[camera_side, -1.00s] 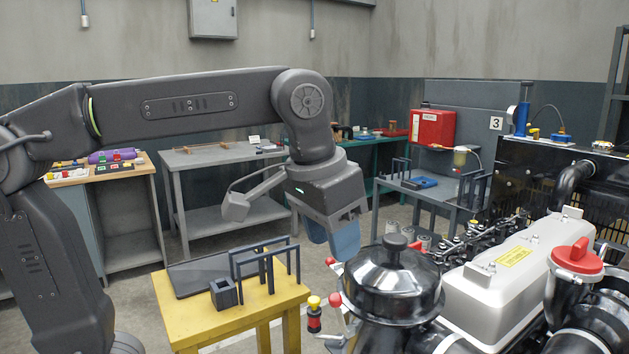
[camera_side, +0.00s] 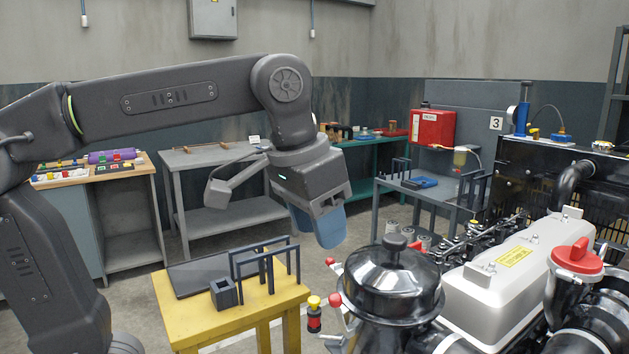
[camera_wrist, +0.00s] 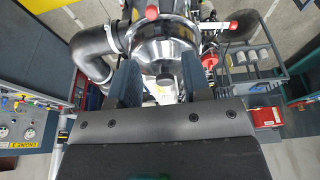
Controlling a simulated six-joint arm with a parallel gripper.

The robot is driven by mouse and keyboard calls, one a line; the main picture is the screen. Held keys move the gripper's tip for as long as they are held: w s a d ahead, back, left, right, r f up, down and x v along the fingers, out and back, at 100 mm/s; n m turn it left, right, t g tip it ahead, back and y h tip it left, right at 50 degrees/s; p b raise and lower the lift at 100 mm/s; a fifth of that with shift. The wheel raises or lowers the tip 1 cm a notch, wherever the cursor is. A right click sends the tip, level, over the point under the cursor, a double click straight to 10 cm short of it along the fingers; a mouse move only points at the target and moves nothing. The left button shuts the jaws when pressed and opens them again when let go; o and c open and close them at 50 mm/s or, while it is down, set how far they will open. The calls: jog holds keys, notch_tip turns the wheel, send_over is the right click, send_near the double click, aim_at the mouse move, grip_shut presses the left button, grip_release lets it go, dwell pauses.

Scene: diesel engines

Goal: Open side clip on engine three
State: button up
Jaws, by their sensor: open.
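Engine three stands at the right in the side view, with a silver valve cover (camera_side: 505,270) and a glossy black round canister (camera_side: 390,285) at its near end. Red-tipped clip levers, an upper one (camera_side: 331,262) and a lower one (camera_side: 335,299), stick out on the canister's left side. My gripper (camera_side: 318,230) hangs with its blue fingers down, left of and above the canister, apart from it. In the wrist view my gripper (camera_wrist: 159,62) is open and empty, with the shiny canister (camera_wrist: 162,38) beyond the fingers. A red knob (camera_wrist: 152,12) shows near the top there.
A yellow table (camera_side: 285,300) with a dark frame and small block stands below and left of my gripper. A red-and-yellow knobbed part (camera_side: 314,314) is between table and canister. A black pipe (camera_wrist: 92,42) runs beside the canister in the wrist view. Grey benches stand behind.

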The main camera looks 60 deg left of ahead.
aim_at(344, 311)
jog(key=s+a+f+t, duration=0.1)
jog(key=s+a+f, duration=0.3)
jog(key=f, duration=0.3)
jog(key=s+a+f+t, duration=0.1)
jog(key=s+a+f, duration=0.2)
jog(key=f, duration=0.5)
jog(key=w+a+r+n+g+h, duration=0.1)
jog(key=w+a+r, duration=0.4)
jog(key=w+r, duration=0.2)
jog(key=w+a+r+n+g+h, duration=0.1)
jog(key=w+a+r, duration=0.4)
jog(key=w, duration=0.6)
jog(key=shift+a+r+n+h, duration=0.35)
jog(key=shift+r+h, duration=0.25)
jog(key=shift+r, duration=0.4)
jog(key=shift+c, duration=0.2)
